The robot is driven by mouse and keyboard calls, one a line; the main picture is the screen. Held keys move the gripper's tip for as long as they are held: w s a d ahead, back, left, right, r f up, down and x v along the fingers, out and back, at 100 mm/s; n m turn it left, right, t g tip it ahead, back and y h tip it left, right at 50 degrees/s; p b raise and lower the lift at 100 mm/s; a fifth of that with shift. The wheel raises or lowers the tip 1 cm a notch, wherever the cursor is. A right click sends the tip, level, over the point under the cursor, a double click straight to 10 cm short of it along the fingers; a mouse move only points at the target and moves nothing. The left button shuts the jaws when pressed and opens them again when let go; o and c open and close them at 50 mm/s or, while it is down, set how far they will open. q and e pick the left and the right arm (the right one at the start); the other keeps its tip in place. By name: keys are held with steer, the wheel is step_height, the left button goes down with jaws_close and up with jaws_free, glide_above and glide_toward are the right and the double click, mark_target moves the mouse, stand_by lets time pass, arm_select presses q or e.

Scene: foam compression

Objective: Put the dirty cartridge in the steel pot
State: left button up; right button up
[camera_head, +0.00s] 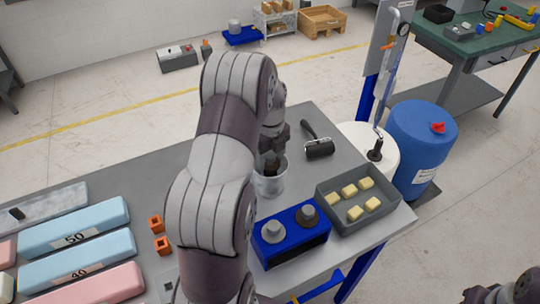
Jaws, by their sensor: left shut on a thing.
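The steel pot (270,187) is a small grey cylinder on the grey table, behind the blue block. My left arm comes in from the left and covers part of the view. My left gripper (271,152) points down at the pot's mouth and is shut on a dark, brownish thing, which I take to be the dirty cartridge (270,165). The cartridge's lower part is hidden by the pot's wall, so I cannot tell whether it touches the bottom. A dark part of my right arm, likely at the right gripper (512,290), shows at the bottom right; its fingers are unclear.
A blue block (291,250) with two grey knobs stands in front of the pot. A grey tray (345,220) of yellowish pieces is to its right. A black roller (319,149) lies behind. Pink and blue foam slabs (75,225) and orange pieces (156,224) are left.

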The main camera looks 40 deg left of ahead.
arm_select(q)
steer(key=shift+s+d+r, duration=0.1)
steer(key=shift+s+d, duration=0.1)
steer(key=o, duration=1.2)
steer(key=shift+w+a+f, duration=0.1)
steer(key=shift+f, duration=0.15)
